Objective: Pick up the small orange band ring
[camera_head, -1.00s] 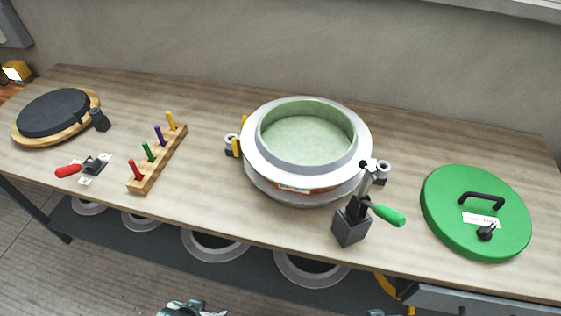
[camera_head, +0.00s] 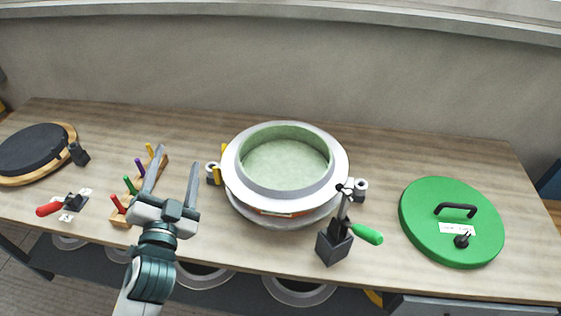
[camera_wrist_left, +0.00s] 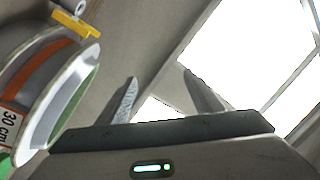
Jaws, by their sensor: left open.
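A round white mould ring with a pale green inside (camera_head: 236,185) stands near the middle of the table. A strip of orange band (camera_head: 277,212) shows low on its front side. In the left wrist view the orange band (camera_wrist_left: 42,62) curves along the ring at the left, with a "30 cm" label (camera_wrist_left: 9,128). I cannot tell its size against other rings. My left gripper (camera_head: 177,158) is open and empty, left of the ring and apart from it, fingers pointing away from me. Its fingers also show in the left wrist view (camera_wrist_left: 158,78). My right gripper is out of view.
A wooden peg rack (camera_head: 120,221) lies partly behind my left gripper. A clamp with a green handle (camera_head: 367,234) stands at the ring's front right. A green lid (camera_head: 425,235) lies at right, a black disc (camera_head: 30,148) and red-handled clamp (camera_head: 48,209) at left.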

